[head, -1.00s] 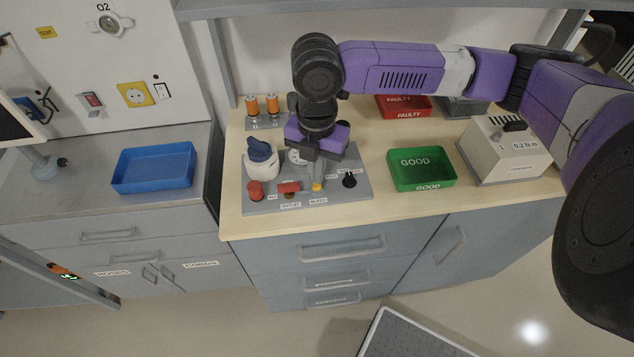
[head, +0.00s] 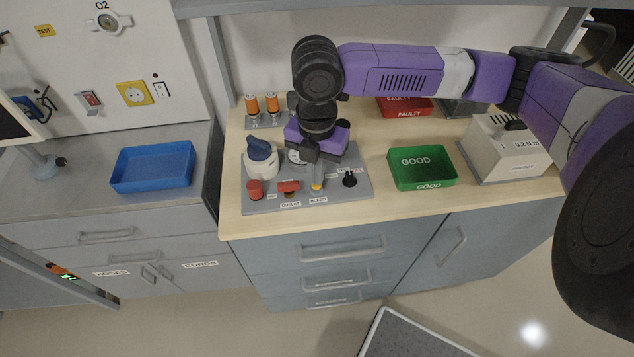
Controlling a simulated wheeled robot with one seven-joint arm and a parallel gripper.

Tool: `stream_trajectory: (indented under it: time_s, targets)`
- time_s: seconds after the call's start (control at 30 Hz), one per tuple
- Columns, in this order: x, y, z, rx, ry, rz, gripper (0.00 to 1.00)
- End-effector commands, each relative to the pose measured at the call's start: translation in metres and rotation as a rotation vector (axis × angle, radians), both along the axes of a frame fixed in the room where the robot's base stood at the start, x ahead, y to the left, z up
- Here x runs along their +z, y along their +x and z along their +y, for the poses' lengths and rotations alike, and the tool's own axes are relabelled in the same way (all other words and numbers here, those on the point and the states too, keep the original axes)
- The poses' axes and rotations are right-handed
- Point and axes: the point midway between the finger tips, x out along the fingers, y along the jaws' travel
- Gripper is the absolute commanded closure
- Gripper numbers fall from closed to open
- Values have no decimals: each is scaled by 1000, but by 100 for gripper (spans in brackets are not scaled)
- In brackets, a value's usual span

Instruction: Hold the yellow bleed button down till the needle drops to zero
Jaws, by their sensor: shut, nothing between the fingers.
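The yellow bleed button (head: 316,188) sits near the front edge of the grey test panel (head: 353,205), above the BLEED label. My gripper (head: 318,179) is shut and empty. It points down at the button, and its fingertips overlap the button's top in this view. I cannot tell how far the button is pressed in. The round white gauge (head: 294,157) is behind and left of my fingers, partly covered by my gripper. Its needle is too small to read.
The panel also carries a blue-topped white unit (head: 262,164), a red knob (head: 255,189), a red outlet lever (head: 288,187) and a black knob (head: 349,179).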

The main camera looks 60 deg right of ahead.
Motion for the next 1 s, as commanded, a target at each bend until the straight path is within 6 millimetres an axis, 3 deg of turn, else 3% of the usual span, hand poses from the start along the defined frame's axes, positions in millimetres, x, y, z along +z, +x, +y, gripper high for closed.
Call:
stream_trajectory:
  time_s: [1.0]
  targets:
    - [-12,0,0,0,0,0,100]
